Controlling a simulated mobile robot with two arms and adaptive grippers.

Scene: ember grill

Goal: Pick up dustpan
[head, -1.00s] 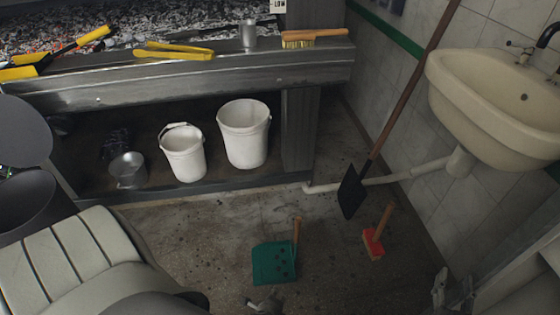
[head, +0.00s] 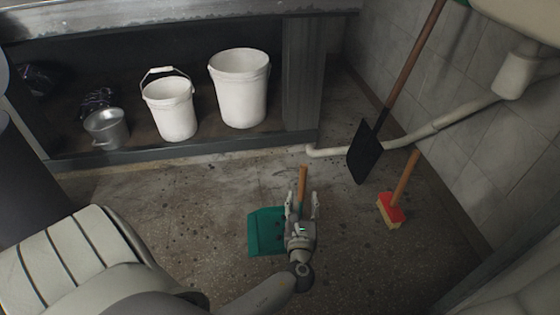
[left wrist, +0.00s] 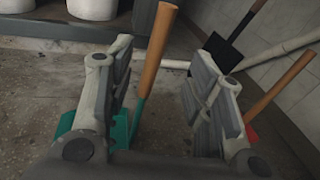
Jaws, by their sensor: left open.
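The dustpan is green with an upright wooden handle. Its pan (head: 263,232) lies on the floor in the head view, and the handle (head: 302,181) rises at its right side. My left gripper (head: 302,203) is open over the right part of the dustpan, with the handle showing between its fingers. In the left wrist view the handle (left wrist: 158,50) stands between the two spread fingers, nearer the left one, with a clear gap on the right. The green pan (left wrist: 122,128) is partly hidden behind the left finger. I do not see my right gripper.
A red brush (head: 390,211) with a wooden handle stands to the right on the floor. A black shovel (head: 365,150) leans near the wall pipe (head: 415,137). White buckets (head: 240,90) (head: 170,106) and a metal pail (head: 106,128) sit on the low shelf. Floor left of the dustpan is clear.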

